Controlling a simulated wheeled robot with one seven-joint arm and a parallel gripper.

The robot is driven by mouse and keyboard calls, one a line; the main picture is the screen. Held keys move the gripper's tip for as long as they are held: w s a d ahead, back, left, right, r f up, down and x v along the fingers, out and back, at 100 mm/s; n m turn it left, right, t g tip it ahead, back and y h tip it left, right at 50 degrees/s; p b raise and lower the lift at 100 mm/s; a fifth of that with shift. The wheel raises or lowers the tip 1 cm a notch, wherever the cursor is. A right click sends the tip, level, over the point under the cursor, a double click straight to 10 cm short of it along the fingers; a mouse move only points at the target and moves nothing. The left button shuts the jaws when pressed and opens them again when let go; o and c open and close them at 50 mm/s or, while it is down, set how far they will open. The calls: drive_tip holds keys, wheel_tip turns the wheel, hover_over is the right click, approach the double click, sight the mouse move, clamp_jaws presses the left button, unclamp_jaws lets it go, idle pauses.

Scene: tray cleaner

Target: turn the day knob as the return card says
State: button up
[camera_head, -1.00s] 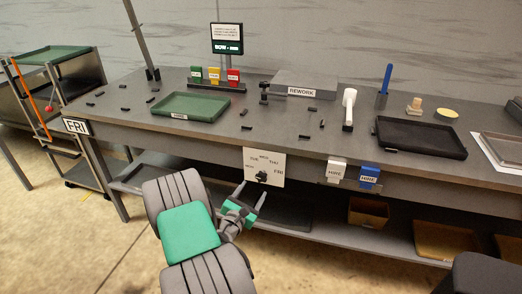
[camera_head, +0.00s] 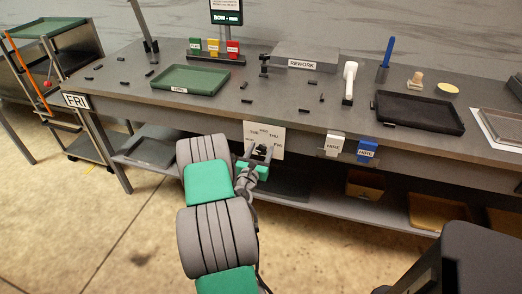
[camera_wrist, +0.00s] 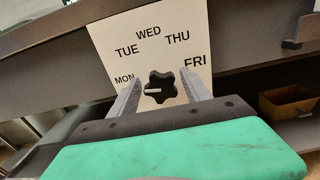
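The day knob (camera_wrist: 159,87) is a black lobed knob on a white dial plate (camera_wrist: 110,38) marked MON, TUE, WED, THU and FRI. In the wrist view a white mark on the knob points left, toward the MON side. My gripper (camera_wrist: 160,92) is open, one finger on each side of the knob with a gap to it. In the head view my gripper (camera_head: 258,155) is in front of the dial plate (camera_head: 272,132) on the bench front and partly hides the knob. A FRI card (camera_head: 76,101) hangs at the bench's left end.
White and blue labelled holders (camera_head: 367,150) hang on the bench edge right of the dial. A green tray (camera_head: 190,80), a black tray (camera_head: 419,112) and small dark pieces lie on the bench. A lower shelf holds bins (camera_head: 365,185).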

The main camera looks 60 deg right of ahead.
drive_tip(key=c, duration=1.2)
drive_tip(key=shift+o, duration=0.2)
